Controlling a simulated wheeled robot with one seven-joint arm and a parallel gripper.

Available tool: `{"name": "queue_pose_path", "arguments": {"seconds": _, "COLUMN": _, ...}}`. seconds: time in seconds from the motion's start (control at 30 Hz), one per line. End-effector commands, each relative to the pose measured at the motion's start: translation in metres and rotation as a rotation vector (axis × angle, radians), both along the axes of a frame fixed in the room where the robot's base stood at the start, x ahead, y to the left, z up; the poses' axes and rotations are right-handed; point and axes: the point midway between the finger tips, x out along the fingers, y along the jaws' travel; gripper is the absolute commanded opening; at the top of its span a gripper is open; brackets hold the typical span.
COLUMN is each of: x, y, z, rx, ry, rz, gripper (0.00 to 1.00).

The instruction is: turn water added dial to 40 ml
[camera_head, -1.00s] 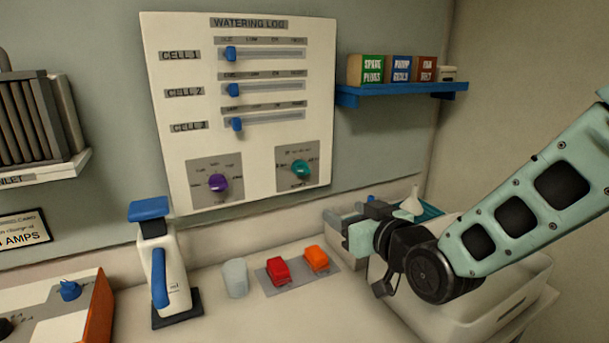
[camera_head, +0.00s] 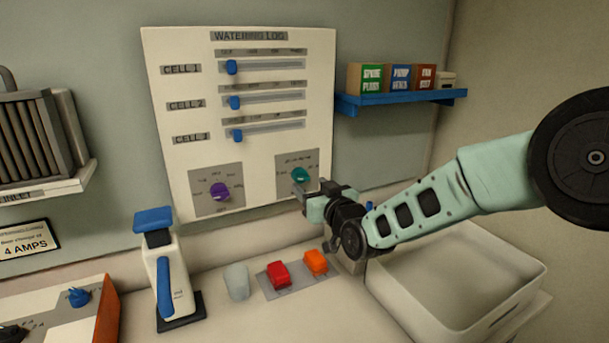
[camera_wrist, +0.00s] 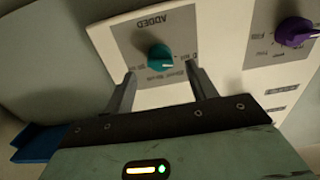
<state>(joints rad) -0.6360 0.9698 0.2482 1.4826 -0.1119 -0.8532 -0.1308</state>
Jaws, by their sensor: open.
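The teal dial (camera_head: 299,175) sits on a grey plate at the lower right of the white watering log panel (camera_head: 190,150). In the wrist view the teal dial (camera_wrist: 160,57) appears upside down, under the printed word ADDED, with a pale pointer mark. My gripper (camera_head: 308,192) is open and empty, just below and right of the dial in the head view. In the wrist view my gripper (camera_wrist: 160,73) has its fingers apart, one toward each side of the dial. Contact with the dial is not visible. The scale numbers are too blurred to read.
A purple dial (camera_head: 219,191) is left of the teal one, with several blue sliders above. A blue shelf (camera_head: 400,101) with boxes is up right.

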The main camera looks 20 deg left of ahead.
Motion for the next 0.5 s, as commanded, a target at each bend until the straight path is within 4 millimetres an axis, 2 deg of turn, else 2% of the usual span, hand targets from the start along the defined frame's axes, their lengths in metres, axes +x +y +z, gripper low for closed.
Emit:
{"name": "queue_pose_path", "arguments": {"seconds": 0.2, "x": 0.019, "y": 0.023, "z": 0.001, "rx": 0.001, "ry": -0.001, "rz": 0.000, "gripper": 0.57}}
{"name": "queue_pose_path", "arguments": {"seconds": 0.5, "x": 0.029, "y": 0.034, "z": 0.000, "rx": -0.001, "ry": 0.001, "rz": 0.001, "gripper": 0.57}}
